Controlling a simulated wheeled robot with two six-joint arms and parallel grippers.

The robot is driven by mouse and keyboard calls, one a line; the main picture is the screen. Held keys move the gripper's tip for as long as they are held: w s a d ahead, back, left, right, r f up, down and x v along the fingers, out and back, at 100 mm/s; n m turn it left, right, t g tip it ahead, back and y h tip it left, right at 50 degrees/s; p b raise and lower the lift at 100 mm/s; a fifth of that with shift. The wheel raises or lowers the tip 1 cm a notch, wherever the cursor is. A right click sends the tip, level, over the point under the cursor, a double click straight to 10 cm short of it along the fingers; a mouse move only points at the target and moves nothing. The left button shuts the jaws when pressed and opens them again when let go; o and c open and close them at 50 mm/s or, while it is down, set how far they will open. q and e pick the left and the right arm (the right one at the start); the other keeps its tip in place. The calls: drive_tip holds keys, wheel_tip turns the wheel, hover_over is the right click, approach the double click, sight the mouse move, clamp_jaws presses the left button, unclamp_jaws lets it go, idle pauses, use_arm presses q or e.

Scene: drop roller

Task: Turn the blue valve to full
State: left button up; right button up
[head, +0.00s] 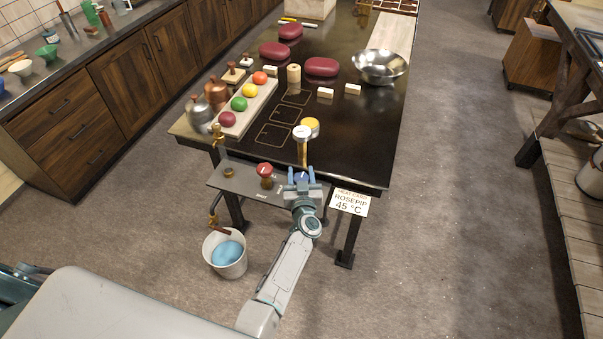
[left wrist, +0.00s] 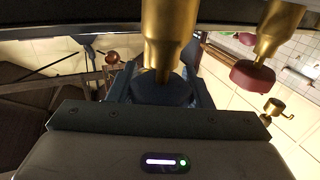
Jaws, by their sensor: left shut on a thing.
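The blue valve (head: 301,178) sits on a grey shelf panel (head: 236,180) at the front of the dark table, below a brass post with a round white-faced gauge (head: 302,132). My left gripper (head: 302,184) is shut on its knob, one finger on each side. In the left wrist view the dark blue knob (left wrist: 163,92) sits between the fingers under a brass stem (left wrist: 167,35). The red valve (head: 265,169) stands just left of it; its red knob also shows in the left wrist view (left wrist: 252,77). My right gripper is out of view.
A white bucket (head: 211,262) with blue liquid stands on the floor under a brass spout (head: 213,219). A heat card (head: 349,203) reading "ROSEPIP 45 °C" hangs right of the gripper. Coloured balls, red cushions and a steel bowl (head: 379,66) are on the table.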

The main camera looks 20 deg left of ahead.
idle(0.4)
use_arm(q)
drive_tip(key=o, duration=1)
